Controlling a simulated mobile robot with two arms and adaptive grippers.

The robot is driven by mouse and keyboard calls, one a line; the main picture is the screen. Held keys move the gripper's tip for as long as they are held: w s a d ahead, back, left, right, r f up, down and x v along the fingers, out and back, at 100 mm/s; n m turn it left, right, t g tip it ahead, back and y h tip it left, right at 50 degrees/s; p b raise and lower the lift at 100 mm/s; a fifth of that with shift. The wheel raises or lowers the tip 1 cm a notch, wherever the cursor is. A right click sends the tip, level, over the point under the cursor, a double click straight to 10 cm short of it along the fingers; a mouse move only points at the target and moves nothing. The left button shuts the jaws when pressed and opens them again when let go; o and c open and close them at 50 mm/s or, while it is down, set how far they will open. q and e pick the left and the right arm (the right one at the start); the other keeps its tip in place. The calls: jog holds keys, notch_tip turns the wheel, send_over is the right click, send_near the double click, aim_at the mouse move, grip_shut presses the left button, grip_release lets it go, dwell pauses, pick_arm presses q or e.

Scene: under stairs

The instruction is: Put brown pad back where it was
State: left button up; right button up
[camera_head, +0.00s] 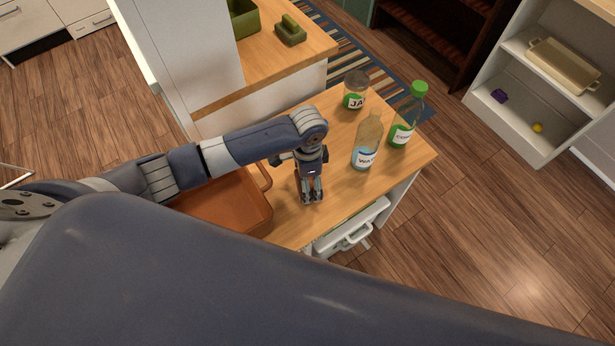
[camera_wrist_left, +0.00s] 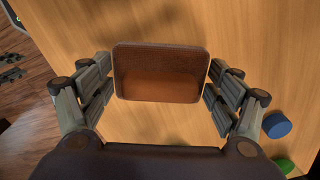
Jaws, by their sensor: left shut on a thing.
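The brown pad (camera_wrist_left: 160,74) is a small rounded rectangle with a dark rim, between the two fingers of my left gripper (camera_wrist_left: 161,82) in the left wrist view. The gripper is shut on it, over the wooden tabletop. In the head view my left gripper (camera_head: 312,198) points down over the table (camera_head: 292,232), right of an orange-brown tray (camera_head: 258,222). I cannot make out the pad in the head view. How high the pad is above the wood is unclear. My right gripper is not in view.
A jar (camera_head: 355,90), a bottle with a blue label (camera_head: 367,145) and a green-capped bottle (camera_head: 407,118) stand right of the gripper. An open white drawer (camera_head: 350,228) is below the table edge. A shelf (camera_head: 530,115) stands at right; floor between is clear.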

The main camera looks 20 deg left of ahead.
pick_arm(q)
jog(key=o, duration=1.1)
jog(key=shift+f, duration=0.1)
notch_tip(320, 180, up, 12)
jog(key=shift+b, duration=0.4)
